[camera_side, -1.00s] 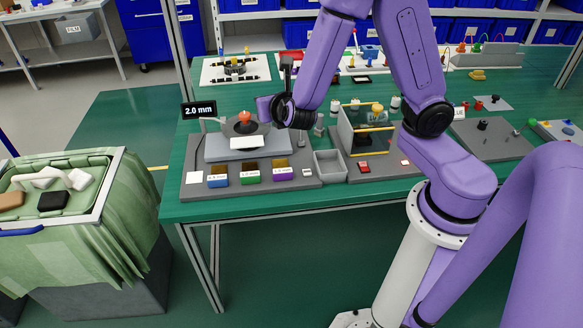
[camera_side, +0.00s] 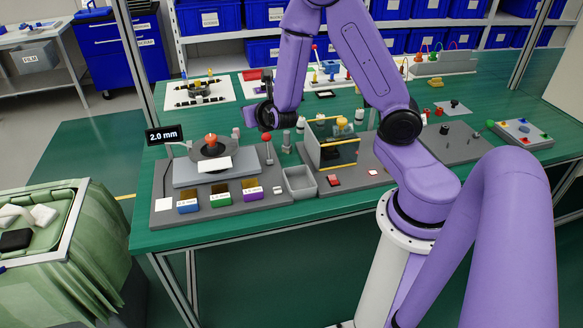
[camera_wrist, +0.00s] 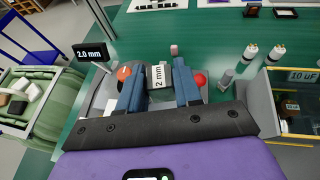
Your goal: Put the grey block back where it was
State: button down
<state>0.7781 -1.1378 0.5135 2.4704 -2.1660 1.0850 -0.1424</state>
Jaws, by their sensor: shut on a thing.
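The grey block (camera_wrist: 161,75), marked "2 mm", is between the two blue-grey fingers of my gripper (camera_wrist: 159,84) in the wrist view. My gripper is shut on it. In the side view my gripper (camera_side: 258,116) is above the rear of the gauge station, behind the red-knobbed lever (camera_side: 267,148). The block cannot be made out there. The gauge station has a dark round plate with an orange-red knob (camera_side: 211,141) on a grey base (camera_side: 187,174). Its display (camera_side: 164,134) reads 2.0 mm. The block's earlier resting place cannot be told from these frames.
Blue (camera_side: 189,206), green (camera_side: 221,198) and purple (camera_side: 250,190) labelled blocks stand along the station's front. An empty grey bin (camera_side: 300,183) is to their right. Grey posts (camera_side: 286,141) and a clear-walled fixture (camera_side: 330,145) stand close to the gripper's right.

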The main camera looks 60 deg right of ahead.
jog(key=s+d+f+m+g+h, duration=0.1)
jog(key=s+d+f, duration=0.1)
jog(key=d+f, duration=0.5)
jog(key=s+d+f+m+g+h, duration=0.1)
jog(key=s+d+f+m, duration=0.15)
jog(key=d+f, duration=0.4)
jog(key=shift+n, duration=0.45)
jog(key=shift+s+a+f, duration=0.1)
jog(key=shift+s+f, duration=0.05)
jog(key=shift+f, duration=1.85)
jog(key=shift+s+f, duration=0.1)
jog(key=shift+f, duration=1.9)
jog(key=shift+f, duration=0.25)
jog(key=shift+f, duration=0.3)
jog(key=c, duration=0.8)
grip_release()
